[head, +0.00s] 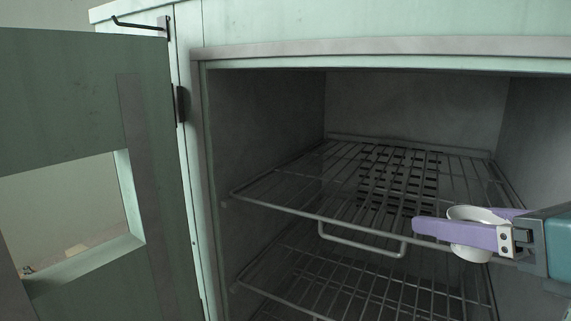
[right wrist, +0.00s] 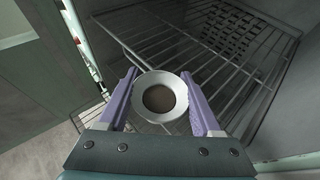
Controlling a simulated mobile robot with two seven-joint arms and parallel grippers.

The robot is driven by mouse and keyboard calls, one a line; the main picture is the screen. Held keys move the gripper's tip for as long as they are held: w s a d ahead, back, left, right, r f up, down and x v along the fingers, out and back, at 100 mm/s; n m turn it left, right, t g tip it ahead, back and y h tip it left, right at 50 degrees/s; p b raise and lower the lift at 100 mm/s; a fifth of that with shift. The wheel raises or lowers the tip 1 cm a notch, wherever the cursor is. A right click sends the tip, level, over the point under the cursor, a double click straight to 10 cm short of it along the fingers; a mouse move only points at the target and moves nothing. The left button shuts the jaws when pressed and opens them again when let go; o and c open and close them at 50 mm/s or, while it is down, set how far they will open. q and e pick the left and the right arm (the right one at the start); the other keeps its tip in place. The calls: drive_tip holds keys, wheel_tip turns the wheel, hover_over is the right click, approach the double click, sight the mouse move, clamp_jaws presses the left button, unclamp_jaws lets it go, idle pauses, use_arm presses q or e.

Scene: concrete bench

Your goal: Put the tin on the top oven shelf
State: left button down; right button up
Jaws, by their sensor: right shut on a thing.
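My right gripper (head: 464,230) has purple fingers and is shut on a small round white tin (head: 470,247). The tin is open-topped, with a brownish inside. In the right wrist view the tin (right wrist: 160,97) sits between the two fingers (right wrist: 162,104), its opening towards the camera. In the head view the gripper is at the right, by the front edge of the top oven shelf (head: 290,187), a wire rack. I cannot tell whether the tin touches the shelf. The rack also shows beyond the tin in the right wrist view (right wrist: 195,42). My left gripper is not in view.
The green oven door (head: 75,105) stands open at the left, with a window opening in it. A lower wire shelf (head: 345,283) lies below the top one. The top shelf is bare. The oven's side walls and upper frame (head: 380,47) bound the opening.

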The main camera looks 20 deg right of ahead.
drive_tip(key=p, duration=0.4)
hover_over(363, 203)
drive_tip(key=shift+s, duration=0.1)
wheel_tip(363, 203, down, 3)
drive_tip(key=shift+r+p, duration=0.1)
drive_tip(key=shift+p, duration=0.35)
drive_tip(key=shift+f, duration=0.4)
drive_tip(key=shift+f, duration=0.1)
drive_tip(key=o, duration=1)
drive_tip(key=shift+f, duration=0.1)
drive_tip(key=o, duration=0.5)
